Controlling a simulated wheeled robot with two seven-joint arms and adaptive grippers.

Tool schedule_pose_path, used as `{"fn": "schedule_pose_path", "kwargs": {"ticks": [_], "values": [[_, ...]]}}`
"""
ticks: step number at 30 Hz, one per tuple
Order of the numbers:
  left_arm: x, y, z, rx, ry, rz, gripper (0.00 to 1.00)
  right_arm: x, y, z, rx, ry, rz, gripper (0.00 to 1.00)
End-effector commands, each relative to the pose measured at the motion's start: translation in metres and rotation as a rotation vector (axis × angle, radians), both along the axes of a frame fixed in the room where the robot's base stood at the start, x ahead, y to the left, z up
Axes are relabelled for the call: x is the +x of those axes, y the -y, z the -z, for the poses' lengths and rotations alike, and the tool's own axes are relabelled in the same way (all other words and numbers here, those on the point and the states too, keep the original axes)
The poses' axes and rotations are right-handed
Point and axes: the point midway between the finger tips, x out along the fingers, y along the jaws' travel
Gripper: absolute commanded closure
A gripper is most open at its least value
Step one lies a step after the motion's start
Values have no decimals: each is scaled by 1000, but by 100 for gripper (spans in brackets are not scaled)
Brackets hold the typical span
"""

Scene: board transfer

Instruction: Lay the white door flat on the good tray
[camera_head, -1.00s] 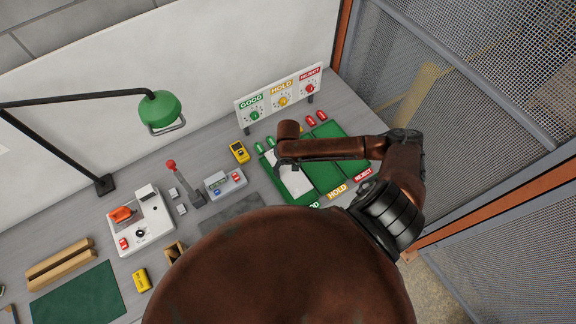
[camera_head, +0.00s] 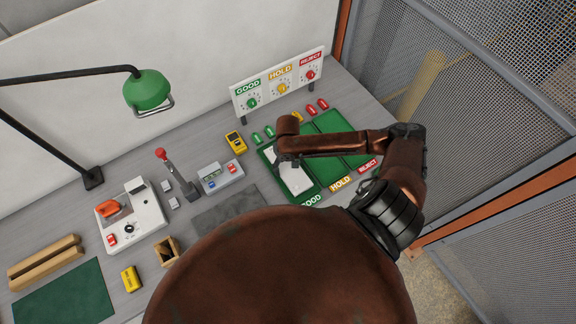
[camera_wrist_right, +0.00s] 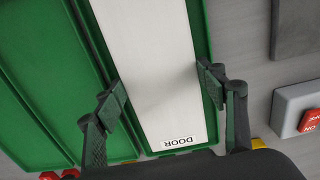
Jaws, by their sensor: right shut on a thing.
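The white door (camera_head: 294,177) is a flat white board. In the right wrist view its face (camera_wrist_right: 150,60) bears a printed DOOR label. It lies flat, or very nearly, within the outline of the green good tray (camera_head: 311,191), the leftmost tray; I cannot tell whether it touches the tray floor. Green tray rim (camera_wrist_right: 202,25) shows beside the door in the wrist view. My right gripper (camera_head: 279,162) is shut on the door, with one finger at each long edge (camera_wrist_right: 160,92). My left gripper is not in view.
Green hold and reject trays (camera_head: 352,148) lie to the right. A GOOD/HOLD/REJECT sign board (camera_head: 278,84) stands behind. A grey button box (camera_head: 220,177), a lever (camera_head: 176,175) and a yellow meter (camera_head: 235,141) stand left of the trays. A mesh fence (camera_head: 480,100) bounds the right.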

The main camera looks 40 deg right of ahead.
Motion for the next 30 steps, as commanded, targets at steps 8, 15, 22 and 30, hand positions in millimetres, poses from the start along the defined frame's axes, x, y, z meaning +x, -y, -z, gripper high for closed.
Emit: {"fn": "schedule_pose_path", "kwargs": {"ticks": [8,15,22,30], "values": [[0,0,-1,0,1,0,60,1,0,-1,0,2,0,68],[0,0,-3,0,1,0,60,1,0,1,0,1,1,68],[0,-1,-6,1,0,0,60,0,0,4,1,1,1,68],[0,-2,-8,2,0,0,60,0,0,7,0,1,0,68]]}}
